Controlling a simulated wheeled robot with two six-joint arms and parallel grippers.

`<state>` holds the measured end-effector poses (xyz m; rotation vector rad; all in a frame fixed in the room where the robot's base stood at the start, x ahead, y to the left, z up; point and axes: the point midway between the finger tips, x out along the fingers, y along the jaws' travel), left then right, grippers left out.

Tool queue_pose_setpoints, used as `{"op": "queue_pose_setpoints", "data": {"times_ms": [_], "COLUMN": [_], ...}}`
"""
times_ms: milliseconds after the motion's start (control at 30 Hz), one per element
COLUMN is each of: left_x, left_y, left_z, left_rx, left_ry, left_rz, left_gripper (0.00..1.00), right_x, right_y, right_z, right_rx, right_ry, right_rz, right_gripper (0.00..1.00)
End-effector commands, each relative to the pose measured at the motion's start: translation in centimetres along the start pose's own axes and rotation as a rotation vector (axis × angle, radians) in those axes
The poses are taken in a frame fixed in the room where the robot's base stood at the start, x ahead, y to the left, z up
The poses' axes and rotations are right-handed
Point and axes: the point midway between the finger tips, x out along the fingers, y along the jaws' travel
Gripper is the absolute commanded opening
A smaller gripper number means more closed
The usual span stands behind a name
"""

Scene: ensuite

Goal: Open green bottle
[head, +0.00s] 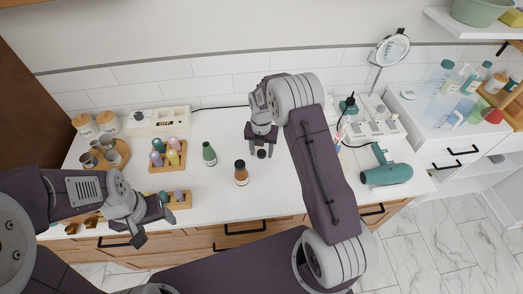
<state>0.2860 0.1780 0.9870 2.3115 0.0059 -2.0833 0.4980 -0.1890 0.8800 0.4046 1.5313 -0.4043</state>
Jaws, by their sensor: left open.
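The green bottle (209,155) stands upright on the white counter in the head view, left of centre. I cannot tell whether its top is capped. A brown bottle (241,174) with a dark top stands to its right and nearer. My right gripper (261,137) points down to the right of the green bottle, its fingers apart. A small dark round object (261,154) shows just below its fingertips; I cannot tell what it is. My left gripper (154,224) is open and empty at the counter's front edge, left of and nearer than the green bottle.
Wooden trays of small bottles (168,155) stand left of the green bottle. Canisters (84,124) and a tray of cups are at the far left. A teal hair dryer (386,173) and round mirror (391,48) are at the right.

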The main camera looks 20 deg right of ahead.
Motion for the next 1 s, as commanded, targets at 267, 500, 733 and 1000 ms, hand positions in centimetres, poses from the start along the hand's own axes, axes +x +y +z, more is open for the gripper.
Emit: {"op": "queue_pose_setpoints", "data": {"times_ms": [267, 500, 733, 1000], "left_x": [-0.3, 0.3, 0.3, 0.3], "left_y": [0.0, 0.0, 0.0, 0.0], "left_z": [0.0, 0.0, 0.0, 0.0], "left_rx": [0.000, 0.000, 0.000, 0.000], "left_ry": [0.000, 0.000, 0.000, 0.000], "left_rz": [0.000, 0.000, 0.000, 0.000], "left_gripper": [0.69, 0.69, 0.69, 0.69], "right_x": [-0.5, -5.7, -10.8, -12.4], "right_y": [0.0, 0.0, 0.0, 0.0], "right_z": [0.0, 0.1, 0.1, 0.0], "right_rx": [0.000, 0.000, 0.000, 0.003], "right_ry": [0.000, -0.005, -0.003, 0.001], "right_rz": [0.000, 0.003, 0.001, 0.000], "right_gripper": [0.51, 0.51, 0.51, 0.51]}}
